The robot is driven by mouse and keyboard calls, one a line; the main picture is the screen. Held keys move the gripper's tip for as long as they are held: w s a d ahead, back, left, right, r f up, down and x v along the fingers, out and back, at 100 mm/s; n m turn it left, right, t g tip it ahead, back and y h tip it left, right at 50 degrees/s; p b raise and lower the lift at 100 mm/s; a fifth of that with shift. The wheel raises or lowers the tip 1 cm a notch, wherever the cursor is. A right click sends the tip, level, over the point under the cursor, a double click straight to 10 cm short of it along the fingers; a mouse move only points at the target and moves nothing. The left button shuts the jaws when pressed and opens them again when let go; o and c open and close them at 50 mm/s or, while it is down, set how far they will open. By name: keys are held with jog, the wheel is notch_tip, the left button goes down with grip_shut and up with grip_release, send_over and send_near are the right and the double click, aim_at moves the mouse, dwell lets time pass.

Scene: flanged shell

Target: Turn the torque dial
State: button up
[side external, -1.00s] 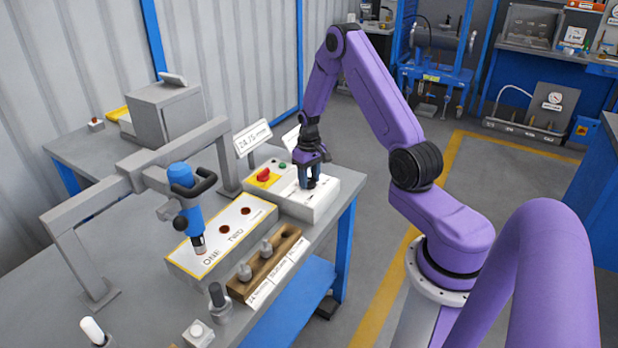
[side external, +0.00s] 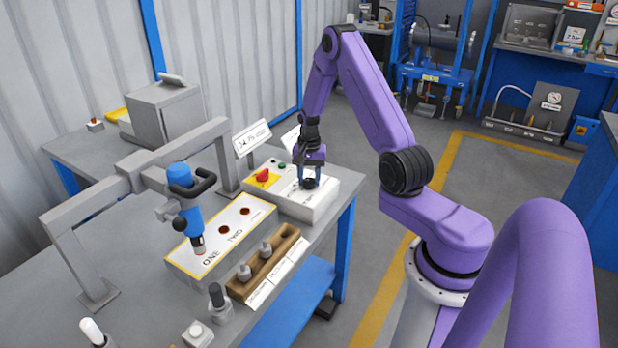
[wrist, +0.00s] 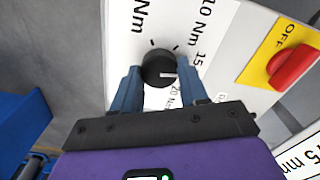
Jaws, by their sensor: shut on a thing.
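The torque dial (wrist: 158,66) is a round black knob on a white panel (wrist: 228,45). In the wrist view its white pointer line points right, near the 15 and 20 Nm marks. My gripper (wrist: 158,74) has one blue finger on each side of the dial and is shut on it. In the side external view my gripper (side external: 309,182) points down onto the top of the white control box (side external: 324,203), and the fingers mostly hide the dial there.
A red OFF switch on a yellow plate (side external: 264,178) sits beside the dial, with a green button (side external: 282,166) near it. A blue screwdriver (side external: 186,200) hangs above the block marked ONE and TWO. A wooden rack (side external: 262,266) stands in front.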

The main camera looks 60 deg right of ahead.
aim_at(309, 180)
jog(key=shift+m, duration=0.6)
jog(key=o, duration=1.1)
jog(key=shift+c, duration=0.2)
notch_tip(309, 180, up, 18)
jog(key=shift+f, duration=0.25)
